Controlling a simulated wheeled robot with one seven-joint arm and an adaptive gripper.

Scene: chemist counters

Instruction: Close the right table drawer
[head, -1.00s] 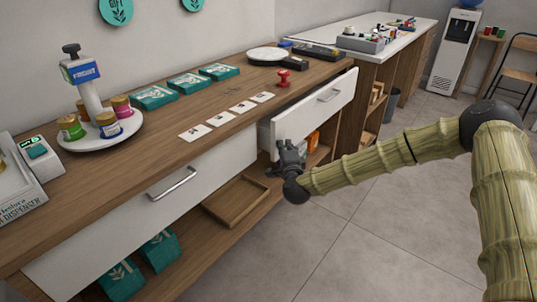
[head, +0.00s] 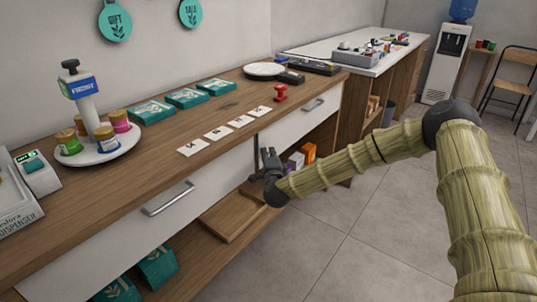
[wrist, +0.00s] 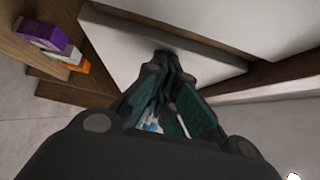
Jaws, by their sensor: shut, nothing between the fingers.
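The right table drawer (head: 300,123) has a white front with a metal handle (head: 313,104). In the head view its front sits under the counter edge, flush or nearly so; a small remaining gap is hard to judge. My gripper (head: 268,158) is shut and empty at the left end of this drawer front, by the dark seam between the two drawers. In the wrist view my gripper (wrist: 165,62) has its fingertips against or very close to a white panel (wrist: 130,40); contact cannot be told for certain.
The left drawer (head: 130,225) is shut, with its handle (head: 167,198) sticking out. Cards, a red stamp (head: 280,93) and teal packs stand on the counter (head: 190,125). A wooden tray (head: 232,215) and orange box (head: 309,153) are on the shelf below. The floor at right is clear.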

